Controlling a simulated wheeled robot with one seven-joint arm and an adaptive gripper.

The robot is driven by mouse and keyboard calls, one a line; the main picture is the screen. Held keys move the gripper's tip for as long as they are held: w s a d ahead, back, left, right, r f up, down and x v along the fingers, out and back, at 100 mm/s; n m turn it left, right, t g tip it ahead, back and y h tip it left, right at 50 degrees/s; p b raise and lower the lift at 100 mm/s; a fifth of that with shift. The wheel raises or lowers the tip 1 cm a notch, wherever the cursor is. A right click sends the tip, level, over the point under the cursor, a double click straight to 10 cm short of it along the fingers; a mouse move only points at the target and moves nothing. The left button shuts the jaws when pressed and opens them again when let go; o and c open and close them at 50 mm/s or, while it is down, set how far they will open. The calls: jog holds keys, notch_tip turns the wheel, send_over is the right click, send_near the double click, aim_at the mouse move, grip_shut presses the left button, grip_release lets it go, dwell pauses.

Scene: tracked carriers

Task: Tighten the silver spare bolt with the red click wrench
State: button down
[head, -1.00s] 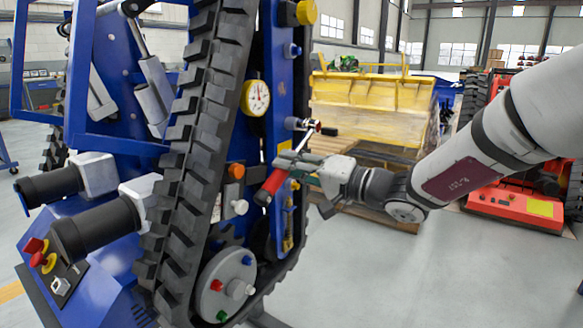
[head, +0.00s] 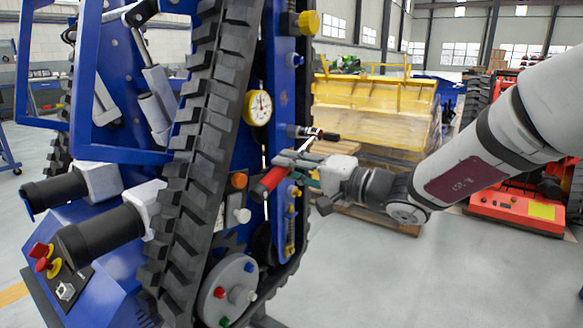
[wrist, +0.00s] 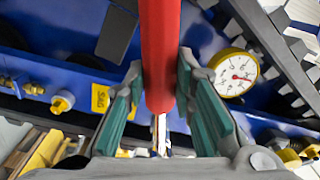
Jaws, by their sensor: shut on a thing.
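My gripper (head: 298,168) is shut on the red click wrench (head: 268,183), at the right side of the upright track. Its red handle (wrist: 160,55) runs between the green-padded fingers in the wrist view. The handle's end points down and left in the head view. The wrench's dark and silver head (head: 325,135) shows above the gripper, close to a silver bolt-like part (head: 299,130) on the blue frame. I cannot tell whether that is the spare bolt or whether the wrench is seated on it. A yellow label (wrist: 100,98) shows left of the handle in the wrist view.
The blue carrier (head: 285,85) with its black track (head: 200,130) stands at left. A dial gauge (head: 258,107), also in the wrist view (wrist: 234,73), and several coloured knobs project nearby. A yellow bin (head: 370,95) stands behind. Grey floor is clear at lower right.

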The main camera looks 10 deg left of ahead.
jog(key=shift+r, duration=0.25)
jog(key=shift+s+r+m+p, duration=0.2)
jog(key=shift+r+m+p, duration=0.4)
jog(key=shift+p, duration=0.1)
jog(key=shift+a, duration=0.1)
jog(key=shift+w+f+n+b, duration=0.15)
jog(key=shift+f+n+b, duration=0.6)
jog(key=shift+b, duration=1.3)
jog(key=shift+w+f+n+b, duration=0.15)
jog(key=shift+f+n+b, duration=0.35)
jog(key=shift+b, duration=0.65)
jog(key=shift+f, duration=0.15)
jog(key=shift+d, duration=0.2)
jog(key=w+d+f+n, duration=0.1)
jog(key=w+f+n, duration=0.2)
jog(key=f+n, duration=0.2)
jog(key=shift+w+d+f, duration=0.15)
jog(key=shift+w, duration=0.25)
